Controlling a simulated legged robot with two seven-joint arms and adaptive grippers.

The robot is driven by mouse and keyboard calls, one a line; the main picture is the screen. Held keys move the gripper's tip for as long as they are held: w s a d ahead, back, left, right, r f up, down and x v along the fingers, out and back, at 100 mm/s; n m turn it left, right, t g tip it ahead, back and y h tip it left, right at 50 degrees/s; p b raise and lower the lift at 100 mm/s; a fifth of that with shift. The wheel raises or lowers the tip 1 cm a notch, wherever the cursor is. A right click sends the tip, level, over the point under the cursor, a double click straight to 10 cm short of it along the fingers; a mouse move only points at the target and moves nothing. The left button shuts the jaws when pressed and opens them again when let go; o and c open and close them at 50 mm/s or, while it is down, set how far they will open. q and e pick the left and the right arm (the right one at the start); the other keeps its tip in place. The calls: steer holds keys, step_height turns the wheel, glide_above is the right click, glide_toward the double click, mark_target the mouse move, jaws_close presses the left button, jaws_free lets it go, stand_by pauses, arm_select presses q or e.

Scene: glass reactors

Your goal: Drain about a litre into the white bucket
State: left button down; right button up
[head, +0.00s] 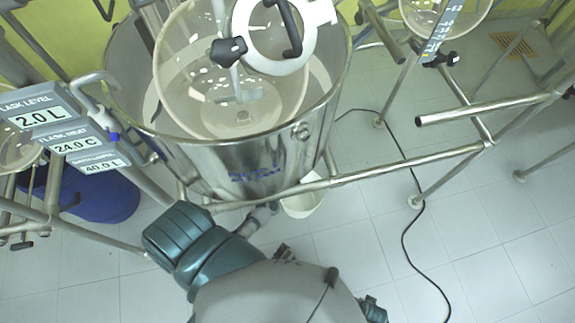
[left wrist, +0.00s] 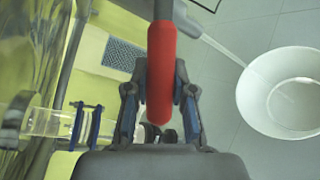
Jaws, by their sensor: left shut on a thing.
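The white bucket (head: 303,202) stands on the floor beside the steel vessel (head: 230,165), partly hidden behind a frame rail. In the left wrist view the bucket (left wrist: 250,95) is at the right; I cannot tell whether it holds liquid. My left gripper (left wrist: 160,92) is shut on a red handle (left wrist: 162,60), which runs lengthwise between its fingers. In the head view the left gripper (head: 262,214) is small and partly hidden, left of the bucket. A pale thin streak runs towards the bucket's rim in the wrist view; I cannot tell what it is. My right gripper is not in view.
A display (head: 60,130) reads flask level 2.0 L, 24.0 C and 40.0 L. A glass flask (head: 235,85) sits inside the vessel. Steel rails (head: 400,163) cross nearby. A blue drum (head: 95,195) stands left.

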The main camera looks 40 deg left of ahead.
arm_select(q)
steer(key=c, duration=0.9)
jaws_free()
steer(key=shift+w+d+r, duration=0.2)
steer(key=shift+w+d, duration=0.05)
steer(key=shift+d, duration=0.3)
steer(key=shift+c, duration=0.2)
steer(key=f+v, duration=0.3)
steer(key=v, duration=1)
steer(key=shift+s+r, duration=0.2)
steer(key=shift+s, duration=0.15)
steer(key=shift+c, duration=0.3)
